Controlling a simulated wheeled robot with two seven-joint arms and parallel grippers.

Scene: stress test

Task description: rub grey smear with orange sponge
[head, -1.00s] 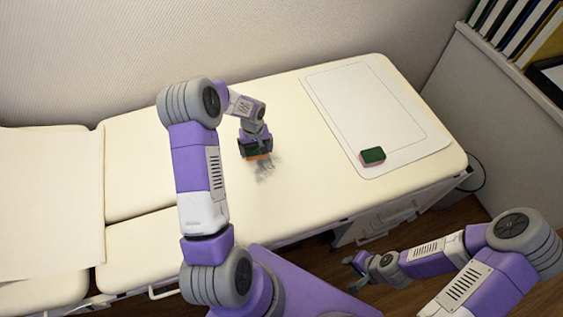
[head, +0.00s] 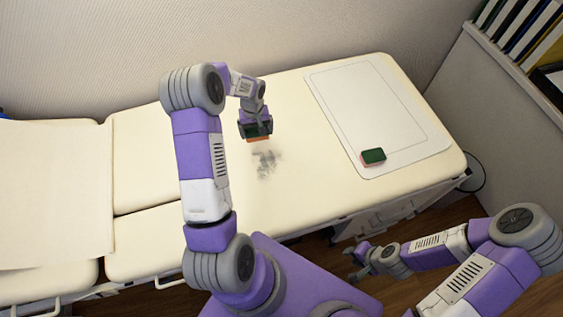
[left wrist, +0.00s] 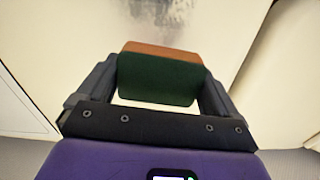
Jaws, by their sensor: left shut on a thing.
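My left gripper (head: 256,130) is shut on the orange sponge (head: 258,139), which has a dark green top layer and an orange lower layer. In the left wrist view the sponge (left wrist: 158,75) sits between the two fingers. The grey smear (head: 266,163) lies on the cream padded table just in front of the sponge, and shows at the top of the left wrist view (left wrist: 170,12). Whether the sponge touches the table is hard to tell. My right gripper (head: 356,265) hangs in front of the table, over the floor, and is empty; its fingers look apart.
A white mat (head: 400,100) with a thin outline lies on the right of the cream table (head: 320,195). A second sponge, green over pink (head: 373,156), rests near its front edge. A white sheet (head: 55,190) covers the left part. Binders (head: 520,35) stand on a shelf at right.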

